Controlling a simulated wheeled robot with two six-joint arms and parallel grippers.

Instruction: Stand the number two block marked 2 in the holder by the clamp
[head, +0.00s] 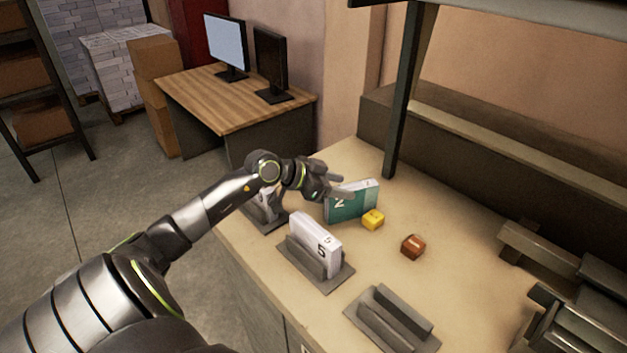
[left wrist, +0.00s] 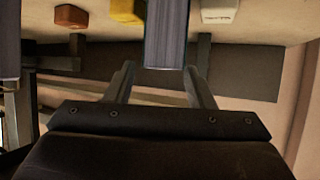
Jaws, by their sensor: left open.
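The number two block (head: 345,208) is teal with a white 2 and stands upright on the bench. My left gripper (head: 341,185) is open at its upper part, with one finger in front of its face. In the left wrist view, the open left gripper (left wrist: 161,82) has a finger on each side of the block's narrow edge (left wrist: 166,35); contact cannot be told. An empty grey slotted holder (head: 420,330) lies at the front, nearest the grey metal structure (head: 575,300) at right, which may be the clamp. My right gripper is not in view.
A holder (head: 335,283) bears a white block marked 5 (head: 318,243). Another filled holder (head: 268,226) is partly behind my arm. A yellow block (head: 373,219) and a red-brown block (head: 413,247) lie nearby. A dark shelf post (head: 403,110) rises behind. Bench space right of the red-brown block is clear.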

